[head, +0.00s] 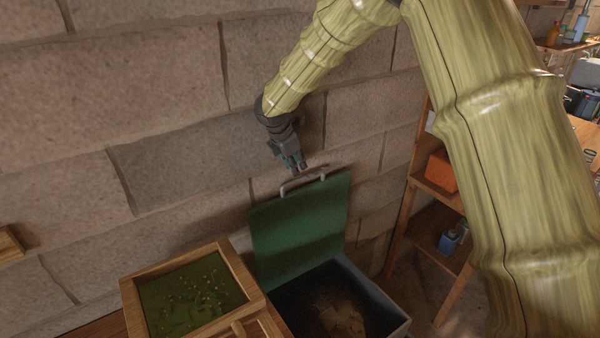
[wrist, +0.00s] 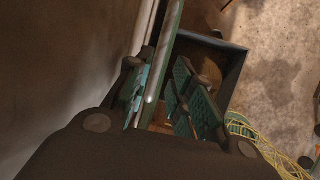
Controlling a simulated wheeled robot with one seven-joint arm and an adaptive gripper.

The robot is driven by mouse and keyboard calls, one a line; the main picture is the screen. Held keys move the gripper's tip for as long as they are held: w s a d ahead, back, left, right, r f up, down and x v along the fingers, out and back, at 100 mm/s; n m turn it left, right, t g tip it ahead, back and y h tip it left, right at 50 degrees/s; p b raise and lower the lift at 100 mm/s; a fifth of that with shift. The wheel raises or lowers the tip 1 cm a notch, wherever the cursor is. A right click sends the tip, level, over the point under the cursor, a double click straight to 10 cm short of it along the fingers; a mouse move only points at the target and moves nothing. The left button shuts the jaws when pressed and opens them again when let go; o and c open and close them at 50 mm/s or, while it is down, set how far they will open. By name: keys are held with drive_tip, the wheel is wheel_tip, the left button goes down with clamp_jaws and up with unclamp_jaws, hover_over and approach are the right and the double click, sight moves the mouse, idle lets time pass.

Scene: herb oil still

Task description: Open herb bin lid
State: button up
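The herb bin's green lid (head: 300,232) stands raised, nearly upright near the stone wall, with a pale grey handle (head: 303,181) at its upper edge. The bin (head: 378,295) below it is open at the top, with brown matter inside. My gripper (head: 292,164) is just above the handle and the lid's top edge. In the wrist view the fingers of my gripper (wrist: 163,98) are spread apart. The lid (wrist: 165,50) shows edge-on there, by the left finger. I cannot tell whether a finger touches it.
A wooden tray (head: 128,292) with green herbs stands left of the bin. A wooden shelf (head: 437,190) with an orange box (head: 442,172) and a blue container (head: 449,241) is to the right. The stone wall (head: 180,160) is close behind my gripper. Yellow cords (wrist: 262,148) lie at the wrist view's lower right.

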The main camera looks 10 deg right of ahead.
sight(300, 178)
drive_tip(key=shift+p+x, duration=0.95)
drive_tip(key=shift+x, duration=2.25)
clamp_jaws()
